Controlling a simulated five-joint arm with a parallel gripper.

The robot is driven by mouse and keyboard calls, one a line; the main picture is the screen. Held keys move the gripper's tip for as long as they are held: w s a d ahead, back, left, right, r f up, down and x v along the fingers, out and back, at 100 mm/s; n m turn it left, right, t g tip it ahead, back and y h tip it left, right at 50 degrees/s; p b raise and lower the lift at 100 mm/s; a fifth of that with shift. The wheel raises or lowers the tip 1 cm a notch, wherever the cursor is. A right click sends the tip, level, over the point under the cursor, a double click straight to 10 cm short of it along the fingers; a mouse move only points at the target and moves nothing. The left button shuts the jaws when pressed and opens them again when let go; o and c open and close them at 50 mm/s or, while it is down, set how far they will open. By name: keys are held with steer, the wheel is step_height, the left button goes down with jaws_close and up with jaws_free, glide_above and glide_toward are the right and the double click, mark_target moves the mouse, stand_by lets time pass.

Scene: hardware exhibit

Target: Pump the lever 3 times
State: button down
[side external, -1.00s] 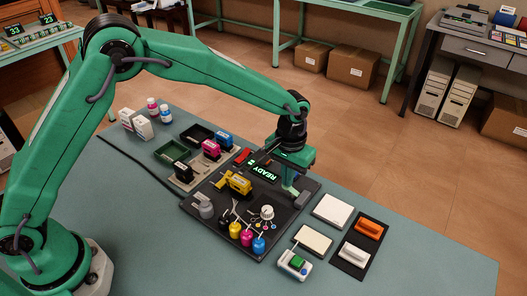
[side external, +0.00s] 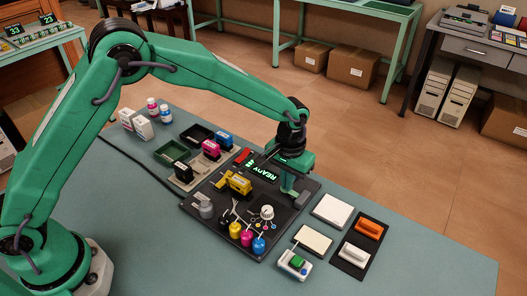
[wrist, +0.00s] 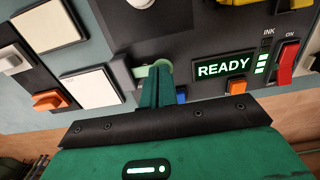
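The black machine panel (side external: 222,222) lies on the table. Its display (side external: 265,172) reads READY in green; the display also shows in the wrist view (wrist: 223,68). A grey handle-like part (side external: 304,199), which seems to belong to the lever, is at the panel's right edge. A pale green part (wrist: 140,73) beside my fingertips in the wrist view may be the lever arm; my fingers partly hide it. My gripper (side external: 288,188) points down at this edge, its fingers together, with no gap visible (wrist: 157,68). Contact with the lever cannot be told.
A yellow stamp-like block (side external: 239,184), a white knob (side external: 267,212) and several coloured bottles stand on the panel. A red switch (wrist: 287,62) is by the display. White pads (side external: 333,210) and an orange-handled tool (side external: 369,229) lie right of it.

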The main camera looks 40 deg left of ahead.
steer(key=shift+r, duration=1.7)
steer(key=shift+f, duration=1.6)
steer(key=shift+r, duration=1.6)
steer(key=shift+f, duration=1.5)
stand_by(0.8)
steer(key=shift+r, duration=1.55)
